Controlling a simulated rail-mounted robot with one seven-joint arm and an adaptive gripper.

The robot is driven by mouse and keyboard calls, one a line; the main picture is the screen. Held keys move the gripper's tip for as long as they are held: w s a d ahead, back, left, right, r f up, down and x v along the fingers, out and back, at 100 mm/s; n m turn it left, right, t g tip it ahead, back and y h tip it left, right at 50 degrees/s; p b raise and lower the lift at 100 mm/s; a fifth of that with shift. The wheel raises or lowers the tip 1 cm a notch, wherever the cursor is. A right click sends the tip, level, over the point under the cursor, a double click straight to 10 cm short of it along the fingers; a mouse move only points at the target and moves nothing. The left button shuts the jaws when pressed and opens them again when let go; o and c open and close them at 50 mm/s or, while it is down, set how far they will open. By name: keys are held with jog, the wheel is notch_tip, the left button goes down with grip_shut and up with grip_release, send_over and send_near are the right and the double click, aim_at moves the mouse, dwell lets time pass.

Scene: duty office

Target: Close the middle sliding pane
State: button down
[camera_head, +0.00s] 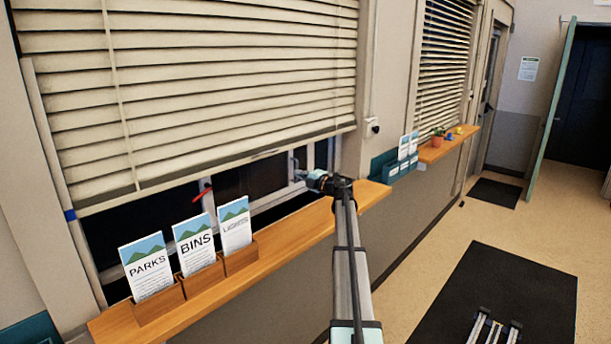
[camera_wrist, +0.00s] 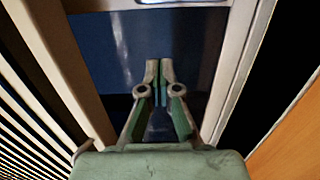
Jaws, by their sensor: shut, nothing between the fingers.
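The window's sliding panes show below a lowered blind in the head view, with dark glass (camera_head: 250,178) and pale frames. A red handle or tag (camera_head: 202,192) sticks out near a pane's upright to the left. My gripper (camera_head: 299,174) is in front of the right part of the window, close to a pale upright. In the wrist view my gripper (camera_wrist: 160,66) is shut and empty, its tips over a dark blue pane (camera_wrist: 190,45) between pale frame strips. I cannot tell whether the tips touch it. The blind hides the panes' upper parts.
A wooden sill (camera_head: 290,232) runs below the window. Leaflet holders with PARKS (camera_head: 148,268), BINS (camera_head: 195,243) and LIGHTS (camera_head: 234,226) stand on its left part. The slatted blind (camera_head: 210,85) hangs low above my gripper. A second blind (camera_head: 443,65) covers another window to the right.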

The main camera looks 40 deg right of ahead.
jog(key=w+d+p, duration=0.2)
jog(key=w+d, duration=0.1)
jog(key=w, duration=0.2)
jog(key=shift+w+d, duration=0.2)
jog(key=shift+d, duration=0.1)
